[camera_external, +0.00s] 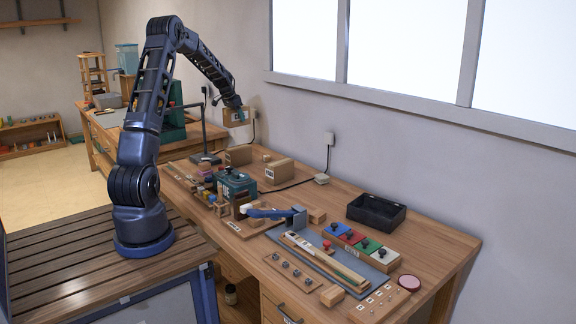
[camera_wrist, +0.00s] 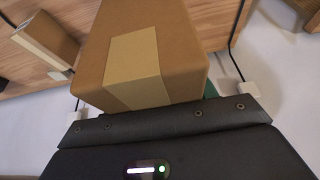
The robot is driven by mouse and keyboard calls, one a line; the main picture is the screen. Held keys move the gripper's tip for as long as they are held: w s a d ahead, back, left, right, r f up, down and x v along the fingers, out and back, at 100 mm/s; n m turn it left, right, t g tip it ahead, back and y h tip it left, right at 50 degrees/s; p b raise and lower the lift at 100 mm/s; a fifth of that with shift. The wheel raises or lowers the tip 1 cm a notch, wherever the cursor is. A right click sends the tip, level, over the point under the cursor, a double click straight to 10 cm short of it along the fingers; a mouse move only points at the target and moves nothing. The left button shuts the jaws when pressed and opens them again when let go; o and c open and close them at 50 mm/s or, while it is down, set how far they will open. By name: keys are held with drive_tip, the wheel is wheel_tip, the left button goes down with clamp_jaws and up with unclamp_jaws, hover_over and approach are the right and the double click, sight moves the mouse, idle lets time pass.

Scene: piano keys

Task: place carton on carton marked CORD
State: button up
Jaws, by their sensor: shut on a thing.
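My gripper (camera_external: 235,106) is shut on a brown carton (camera_external: 238,118) and holds it in the air above the back of the workbench. In the wrist view the held carton (camera_wrist: 190,65) fills the upper middle, with a paler tape strip on its face; the dark gripper body lies below it. Two cartons stand on the bench below: one with a pale top strip and a small front label (camera_external: 279,172), and a plainer one (camera_external: 238,156) to its left. The label is too small to read, so I cannot tell which is marked CORD. A carton (camera_wrist: 48,38) also shows at upper left in the wrist view.
A black lamp-like stand (camera_external: 205,157) rises left of the cartons. A green-topped machine (camera_external: 236,184) stands in front of them. A black tray (camera_external: 376,212) lies to the right. A cable runs along the wall to an outlet (camera_external: 329,138).

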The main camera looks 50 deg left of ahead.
sight(230, 117)
wheel_tip(230, 117, down, 12)
drive_tip(key=shift+r, duration=0.15)
idle(0.4)
drive_tip(key=o, duration=1.1)
drive_tip(key=v, duration=1.2)
drive_tip(key=shift+s, duration=0.1)
drive_tip(key=shift+d, duration=0.1)
